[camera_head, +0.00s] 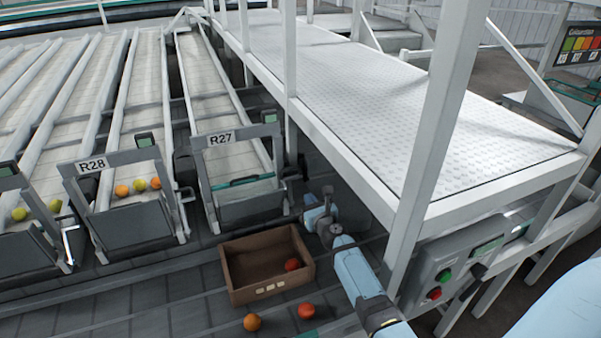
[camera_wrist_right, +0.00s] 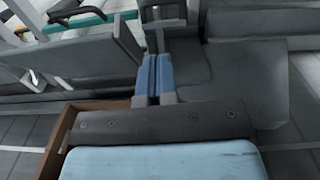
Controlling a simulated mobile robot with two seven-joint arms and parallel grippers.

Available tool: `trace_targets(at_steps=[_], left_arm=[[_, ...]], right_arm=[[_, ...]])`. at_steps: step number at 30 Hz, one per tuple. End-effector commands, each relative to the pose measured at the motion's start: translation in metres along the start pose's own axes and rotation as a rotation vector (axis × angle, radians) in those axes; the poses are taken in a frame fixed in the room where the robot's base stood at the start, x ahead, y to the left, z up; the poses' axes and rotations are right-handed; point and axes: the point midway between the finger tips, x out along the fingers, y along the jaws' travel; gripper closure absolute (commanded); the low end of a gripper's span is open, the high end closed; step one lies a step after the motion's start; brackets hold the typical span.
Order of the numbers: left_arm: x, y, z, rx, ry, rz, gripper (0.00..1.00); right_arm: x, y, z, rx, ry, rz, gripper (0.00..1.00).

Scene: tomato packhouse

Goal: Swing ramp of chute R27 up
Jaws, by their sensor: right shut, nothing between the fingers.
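Chute R27 carries its label on a grey frame (camera_head: 220,138) in the head view. Its dark grey ramp panel (camera_head: 252,207) is at the chute's lower end, facing the crate; its exact tilt is hard to tell. My right gripper (camera_head: 315,206) is just right of this panel, beside the white platform post. In the right wrist view, its blue fingers (camera_wrist_right: 154,78) are shut together with nothing between them. They point toward grey chute parts; whether they touch them I cannot tell. My left gripper is out of view.
A brown crate (camera_head: 266,292) with one tomato stands below R27. Two loose tomatoes lie in front of it. Chute R28 (camera_head: 135,229), left of R27, holds tomatoes. A white platform (camera_head: 450,205) and its post stand close on the right, above a button box (camera_head: 440,290).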

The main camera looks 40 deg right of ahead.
Motion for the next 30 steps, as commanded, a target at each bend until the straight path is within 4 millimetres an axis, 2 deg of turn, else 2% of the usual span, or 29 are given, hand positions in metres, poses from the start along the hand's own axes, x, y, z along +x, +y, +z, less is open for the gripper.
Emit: trace_targets(at_steps=[8, 16, 21, 24, 30], left_arm=[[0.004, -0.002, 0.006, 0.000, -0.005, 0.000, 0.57], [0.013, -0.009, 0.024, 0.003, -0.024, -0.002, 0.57], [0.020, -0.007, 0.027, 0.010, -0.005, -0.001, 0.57], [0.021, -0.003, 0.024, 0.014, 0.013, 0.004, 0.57], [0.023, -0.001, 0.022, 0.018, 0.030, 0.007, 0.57]], right_arm=[[0.018, -0.004, 0.000, 0.066, -0.006, -0.014, 1.00], [0.071, -0.005, -0.003, 0.064, -0.007, -0.013, 1.00], [0.106, -0.006, -0.003, 0.062, -0.006, -0.014, 1.00], [0.123, -0.005, -0.003, 0.062, -0.006, -0.014, 1.00], [0.142, -0.006, -0.001, 0.062, -0.005, -0.014, 1.00]])
